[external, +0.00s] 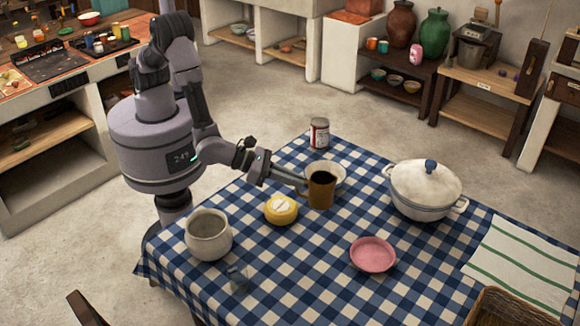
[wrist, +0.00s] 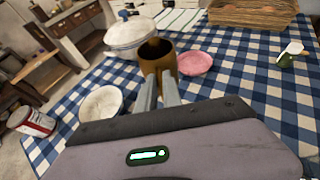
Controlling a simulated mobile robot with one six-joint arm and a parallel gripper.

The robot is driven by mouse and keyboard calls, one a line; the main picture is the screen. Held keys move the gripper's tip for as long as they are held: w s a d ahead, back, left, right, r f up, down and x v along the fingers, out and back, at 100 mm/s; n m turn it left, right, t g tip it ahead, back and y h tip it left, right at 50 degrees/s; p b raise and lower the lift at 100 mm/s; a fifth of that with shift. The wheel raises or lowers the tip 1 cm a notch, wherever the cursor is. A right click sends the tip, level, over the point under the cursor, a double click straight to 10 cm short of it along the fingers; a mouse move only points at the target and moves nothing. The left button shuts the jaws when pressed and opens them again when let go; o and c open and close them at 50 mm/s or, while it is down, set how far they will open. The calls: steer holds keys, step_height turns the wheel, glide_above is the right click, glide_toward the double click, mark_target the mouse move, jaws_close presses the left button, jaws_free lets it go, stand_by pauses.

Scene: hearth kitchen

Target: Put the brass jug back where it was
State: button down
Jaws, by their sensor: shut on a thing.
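The brass jug (external: 321,191) is a brown-gold, open-topped vessel with a dark inside, upright over the checked table. My gripper (external: 304,186) reaches it from the left and is shut on it. In the wrist view the jug (wrist: 158,60) stands upright between my two fingertips (wrist: 160,90). A white bowl (external: 334,172) is just behind the jug, partly hidden by it. I cannot tell whether the jug's base touches the cloth.
A yellow lidded pot (external: 281,210) and a cream pot (external: 208,234) stand left of the jug. A tin (external: 319,134) is behind, a white lidded tureen (external: 425,190) right, and a pink plate (external: 373,254) in front. Cloth between jug and plate is clear.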

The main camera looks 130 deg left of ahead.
steer(key=s+d+f+m+t+h+p, duration=0.3)
steer(key=s+d+f+m+h, duration=0.2)
steer(key=s+d+m+h, duration=0.4)
steer(key=shift+n+y, duration=0.6)
steer(key=shift+n, duration=0.2)
steer(key=shift+d+b+x, duration=0.55)
steer(key=shift+b+x, duration=0.3)
steer(key=shift+x, duration=1.85)
steer(key=shift+d+b+x, duration=0.55)
steer(key=shift+b+x, duration=0.25)
steer(key=shift+x, duration=1.9)
steer(key=shift+d+b+x, duration=0.55)
steer(key=shift+b+x, duration=0.3)
steer(key=shift+x, duration=1.85)
steer(key=c, duration=1.5)
jaws_free()
